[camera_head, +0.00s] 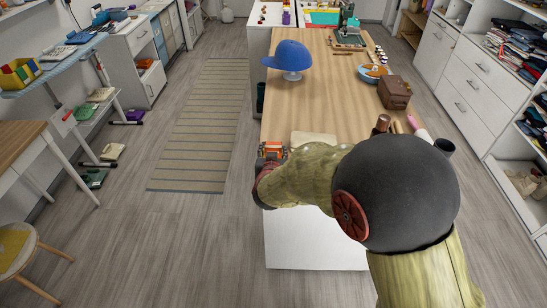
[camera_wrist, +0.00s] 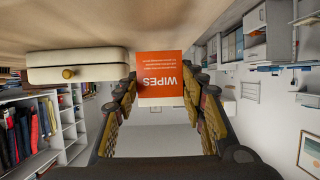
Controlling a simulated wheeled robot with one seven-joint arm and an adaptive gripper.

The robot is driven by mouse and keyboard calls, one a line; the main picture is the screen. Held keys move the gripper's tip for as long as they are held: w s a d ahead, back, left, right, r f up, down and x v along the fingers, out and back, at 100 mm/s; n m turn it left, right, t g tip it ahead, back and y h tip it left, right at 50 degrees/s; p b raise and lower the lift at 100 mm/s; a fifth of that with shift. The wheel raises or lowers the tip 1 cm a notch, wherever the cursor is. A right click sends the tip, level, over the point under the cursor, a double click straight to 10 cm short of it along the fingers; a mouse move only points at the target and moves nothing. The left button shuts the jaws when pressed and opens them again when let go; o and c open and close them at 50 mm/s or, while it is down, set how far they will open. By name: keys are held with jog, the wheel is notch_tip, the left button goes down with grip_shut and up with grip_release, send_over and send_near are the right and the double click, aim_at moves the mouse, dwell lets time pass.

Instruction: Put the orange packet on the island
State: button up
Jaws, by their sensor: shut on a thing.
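The orange packet (camera_head: 273,149) is at the near left edge of the island (camera_head: 325,95), which has a wooden top. In the wrist view the packet (camera_wrist: 162,75) reads "WIPES" upside down, and its far end meets the wooden surface in the picture. My gripper (camera_head: 268,162) is shut on the packet, with a finger on each side of it in the wrist view (camera_wrist: 165,100). I cannot tell whether the packet touches the island top. My arm hides part of the near island.
A pale box with a knob (camera_wrist: 78,66) is beside the packet; its top shows in the head view (camera_head: 313,138). A blue cap (camera_head: 289,55), an orange-filled bowl (camera_head: 374,72) and a brown box (camera_head: 395,92) stand farther back. The middle of the island is clear.

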jog(key=shift+f, duration=0.95)
jog(key=shift+f, duration=0.2)
jog(key=o, duration=1)
jog(key=shift+o, duration=0.2)
